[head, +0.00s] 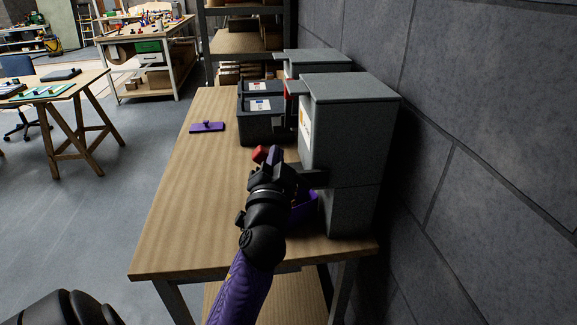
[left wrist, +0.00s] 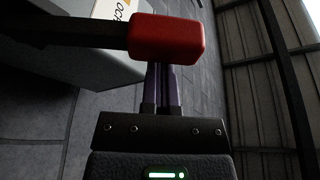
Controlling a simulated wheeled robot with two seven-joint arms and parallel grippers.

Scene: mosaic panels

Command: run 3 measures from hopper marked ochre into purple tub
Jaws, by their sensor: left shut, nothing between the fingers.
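The near grey hopper (head: 345,130) stands at the table's right side, with a pale label (head: 305,125) on its face. A red knob (head: 260,153) on a dark lever belongs to this hopper; the knob (left wrist: 167,38) looks large in the left wrist view. My left gripper (head: 274,156) is shut and empty beside the knob. Its purple fingers (left wrist: 162,85) run up behind the knob, which hides their tips; contact is unclear. The purple tub (head: 305,208) sits under the hopper, partly hidden by my arm.
A second grey hopper (head: 315,60) stands behind, with dark labelled bins (head: 262,122) beside it. A purple lid with a small handle (head: 207,127) lies on the wooden table (head: 185,200). The table's left part is clear. A grey wall (head: 490,130) closes the right side.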

